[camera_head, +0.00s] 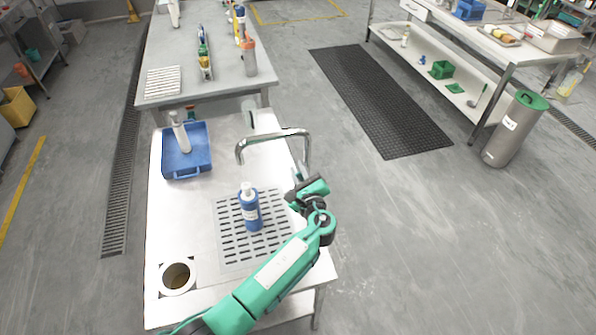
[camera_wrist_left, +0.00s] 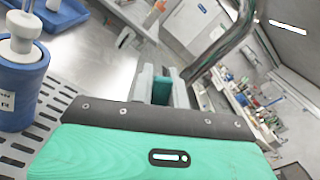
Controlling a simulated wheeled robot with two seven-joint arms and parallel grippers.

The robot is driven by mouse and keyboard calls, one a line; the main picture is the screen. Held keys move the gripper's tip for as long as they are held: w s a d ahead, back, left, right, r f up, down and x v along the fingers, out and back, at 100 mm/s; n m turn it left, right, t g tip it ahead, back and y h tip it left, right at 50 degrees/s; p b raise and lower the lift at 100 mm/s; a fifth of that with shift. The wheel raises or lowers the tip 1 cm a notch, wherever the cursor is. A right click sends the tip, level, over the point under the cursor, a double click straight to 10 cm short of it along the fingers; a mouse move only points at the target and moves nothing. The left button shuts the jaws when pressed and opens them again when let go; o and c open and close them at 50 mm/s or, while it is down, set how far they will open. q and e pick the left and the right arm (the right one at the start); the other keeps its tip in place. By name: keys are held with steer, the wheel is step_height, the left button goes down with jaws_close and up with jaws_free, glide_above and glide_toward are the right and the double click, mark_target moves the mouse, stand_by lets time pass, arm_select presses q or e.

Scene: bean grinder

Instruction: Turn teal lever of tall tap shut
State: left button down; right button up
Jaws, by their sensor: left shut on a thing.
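The tall tap (camera_head: 275,138) is a chrome pipe that arches over the right side of the white sink counter. The pipe also crosses the upper right of the left wrist view (camera_wrist_left: 222,45). My left gripper (camera_head: 299,174) is at the foot of the tap, at the counter's right edge. In the left wrist view its two grey fingers (camera_wrist_left: 163,88) are closed around a small teal piece, the lever (camera_wrist_left: 162,91), beside the pipe. Most of the lever is hidden by the fingers, so its angle is not clear. My right gripper is not in view.
A blue pump bottle (camera_head: 249,207) stands on the slotted drain (camera_head: 232,250), left of my left gripper. A blue tray (camera_head: 200,160) with a white bottle is farther back. A round hole (camera_head: 178,277) is at front left. Open floor lies right of the counter.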

arm_select(q)
steer(key=c, duration=1.4)
jaws_free()
steer(key=shift+o, duration=0.2)
steer(key=shift+a+r, duration=0.1)
steer(key=shift+r, duration=0.15)
